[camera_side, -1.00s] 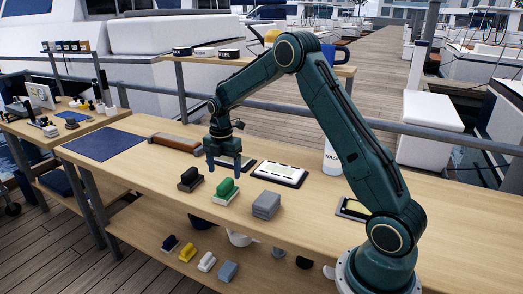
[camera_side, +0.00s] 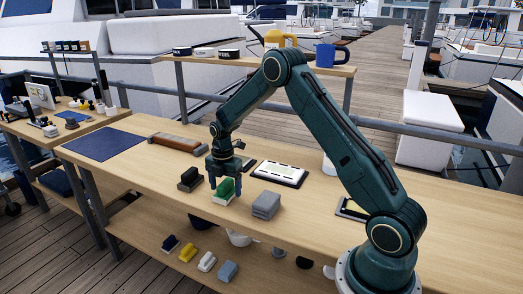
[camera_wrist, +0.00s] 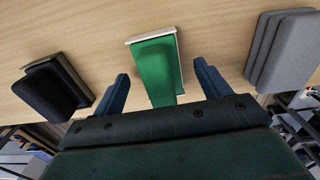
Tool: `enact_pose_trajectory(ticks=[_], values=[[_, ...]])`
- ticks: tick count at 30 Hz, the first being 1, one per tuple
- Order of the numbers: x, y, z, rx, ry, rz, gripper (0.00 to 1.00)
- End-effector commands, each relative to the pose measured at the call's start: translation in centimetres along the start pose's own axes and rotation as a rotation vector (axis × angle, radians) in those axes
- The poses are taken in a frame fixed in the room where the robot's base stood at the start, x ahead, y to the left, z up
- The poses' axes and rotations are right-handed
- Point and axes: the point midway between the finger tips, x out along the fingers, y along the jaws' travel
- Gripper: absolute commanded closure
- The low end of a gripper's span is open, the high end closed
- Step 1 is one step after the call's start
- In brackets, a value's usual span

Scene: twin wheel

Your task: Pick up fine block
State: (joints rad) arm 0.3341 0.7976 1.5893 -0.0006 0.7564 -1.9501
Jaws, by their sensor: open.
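A green block (camera_side: 223,196) with a pale base sits on the bench in the side view. It also shows at the top centre of the wrist view (camera_wrist: 158,66). A dark brown-black block (camera_side: 189,180) is to its left, and a stack of grey blocks (camera_side: 266,205) is to its right. No label tells which one is the fine block. My gripper (camera_side: 225,187) is open and low at the green block. In the wrist view its fingers (camera_wrist: 163,82) are spread on either side of the green block, with gaps showing.
A long brown block (camera_side: 176,143), a blue mat (camera_side: 104,145) and a white panel in a dark frame (camera_side: 278,173) lie on the bench (camera_side: 320,215). More small blocks lie on the lower shelf (camera_side: 150,235). The bench's front edge is close to the blocks.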

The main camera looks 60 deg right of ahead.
Motion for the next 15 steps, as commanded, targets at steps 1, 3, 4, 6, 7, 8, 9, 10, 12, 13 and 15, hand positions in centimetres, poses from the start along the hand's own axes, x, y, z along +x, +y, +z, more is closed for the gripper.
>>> enact_pose_trajectory(ticks=[1,3,4,6,7,8,9,10,12,13,15], values=[[0.38,0.0,-0.01,0.0,0.0,0.0,0.25],[0.66,0.0,-0.01,0.001,0.0,0.0,0.25],[0.72,0.0,-0.01,0.001,0.0,0.0,0.25],[0.76,0.0,-0.01,0.001,0.0,0.001,0.25],[0.75,0.01,-0.01,0.001,0.0,0.001,0.25],[0.74,0.01,-0.01,0.001,0.0,0.001,0.25],[0.73,0.01,-0.01,0.001,0.0,0.001,0.25],[0.73,0.01,-0.01,0.0,0.0,0.001,0.25],[0.72,0.02,-0.01,0.0,0.0,0.001,0.25],[0.72,0.01,-0.01,0.0,0.0,0.001,0.25],[0.7,0.02,-0.01,0.0,0.0,0.001,0.25]])
